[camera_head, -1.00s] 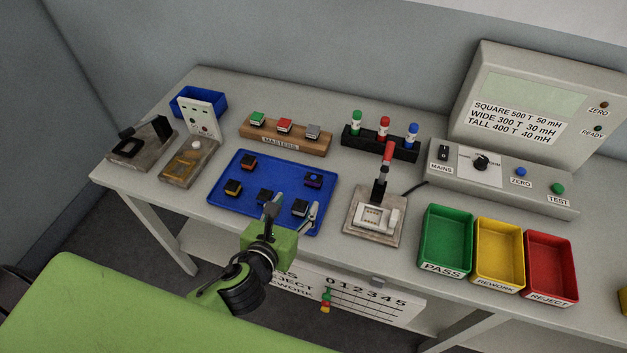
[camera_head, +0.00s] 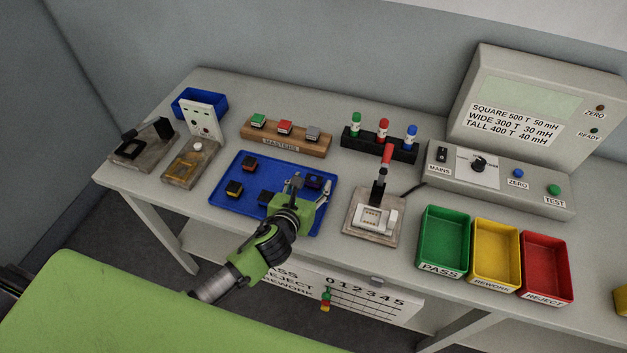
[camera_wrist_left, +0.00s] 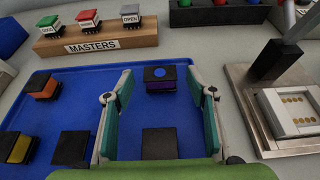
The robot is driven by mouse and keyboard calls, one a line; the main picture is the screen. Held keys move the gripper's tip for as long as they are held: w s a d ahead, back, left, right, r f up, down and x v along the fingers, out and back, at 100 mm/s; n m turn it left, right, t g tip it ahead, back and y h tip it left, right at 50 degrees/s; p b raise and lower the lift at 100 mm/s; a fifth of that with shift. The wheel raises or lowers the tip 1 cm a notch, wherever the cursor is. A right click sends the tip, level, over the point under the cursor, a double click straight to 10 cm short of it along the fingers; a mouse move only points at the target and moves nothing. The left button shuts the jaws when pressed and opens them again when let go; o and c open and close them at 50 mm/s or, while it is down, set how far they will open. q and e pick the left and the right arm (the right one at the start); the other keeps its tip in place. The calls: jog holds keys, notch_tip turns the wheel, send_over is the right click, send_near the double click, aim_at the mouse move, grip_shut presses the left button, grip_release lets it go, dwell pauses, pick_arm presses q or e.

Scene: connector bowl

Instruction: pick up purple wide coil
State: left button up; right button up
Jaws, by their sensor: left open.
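The purple wide coil is a dark block with a blue disc on top and purple sides. In the head view the purple wide coil (camera_head: 314,181) sits at the right back of the blue tray (camera_head: 222,203), partly behind my left gripper (camera_head: 308,189). In the left wrist view the purple wide coil (camera_wrist_left: 161,86) shows ahead between the two open fingers of the left gripper (camera_wrist_left: 158,96), apart from both. A dark coil (camera_wrist_left: 159,144) lies nearer the palm, also between the fingers in that view. My left gripper is open and empty above the tray. My right gripper is not in view.
Orange (camera_wrist_left: 46,88), yellow (camera_wrist_left: 17,147) and dark (camera_wrist_left: 70,148) coils lie left of the gripper in the tray. A masters block (camera_head: 285,138) stands behind the tray. A lever fixture (camera_head: 375,216) stands close to its right. Coloured bins (camera_head: 443,240) are farther right.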

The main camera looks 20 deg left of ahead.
pick_arm(q)
jog(key=shift+x, duration=1.25)
jog(key=shift+c, duration=0.2)
jog(key=c, duration=1.1)
jog(key=shift+c, duration=0.2)
